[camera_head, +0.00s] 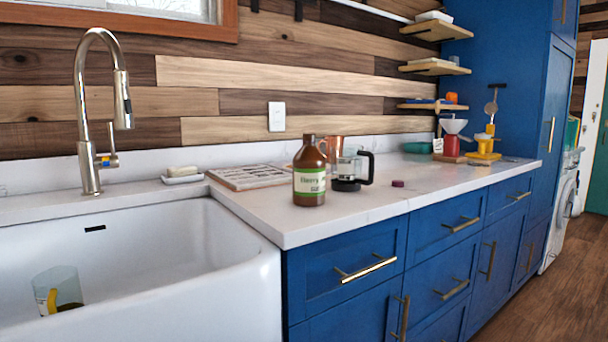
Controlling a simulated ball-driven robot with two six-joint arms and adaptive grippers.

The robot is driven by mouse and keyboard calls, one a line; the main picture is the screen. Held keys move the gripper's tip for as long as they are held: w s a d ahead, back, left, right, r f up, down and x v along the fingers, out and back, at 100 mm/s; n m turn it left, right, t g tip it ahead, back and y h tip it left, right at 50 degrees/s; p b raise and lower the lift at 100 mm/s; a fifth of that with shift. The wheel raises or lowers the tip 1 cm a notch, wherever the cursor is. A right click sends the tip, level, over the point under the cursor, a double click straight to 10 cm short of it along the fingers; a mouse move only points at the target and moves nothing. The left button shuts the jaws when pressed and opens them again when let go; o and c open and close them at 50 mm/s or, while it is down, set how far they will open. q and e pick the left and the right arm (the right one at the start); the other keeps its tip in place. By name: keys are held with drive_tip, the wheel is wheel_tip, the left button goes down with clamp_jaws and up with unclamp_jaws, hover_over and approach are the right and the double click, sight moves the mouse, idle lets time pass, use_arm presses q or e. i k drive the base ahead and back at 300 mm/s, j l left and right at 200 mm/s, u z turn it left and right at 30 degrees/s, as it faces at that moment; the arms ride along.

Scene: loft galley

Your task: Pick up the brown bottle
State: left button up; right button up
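A brown bottle (309,172) with a white and green label stands upright on the white countertop (290,223), to the right of the sink. It is a little back from the counter's front edge. Its neck and small loop handle are at the top. Neither of my grippers shows in this view, and nothing is touching the bottle.
A glass coffee pot (352,170) with a black handle and a copper-coloured vessel (334,149) stand close behind the bottle at right. The white sink (140,245) has a tall faucet (89,120). The counter's front is clear.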

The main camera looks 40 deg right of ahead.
sight(309, 165)
drive_tip(key=j, duration=0.2)
drive_tip(key=j+z, duration=0.15)
drive_tip(key=z, duration=0.25)
drive_tip(key=j+z, duration=0.2)
drive_tip(key=z, duration=0.2)
drive_tip(key=j+z, duration=0.2)
drive_tip(key=z, duration=0.2)
drive_tip(key=i, duration=0.05)
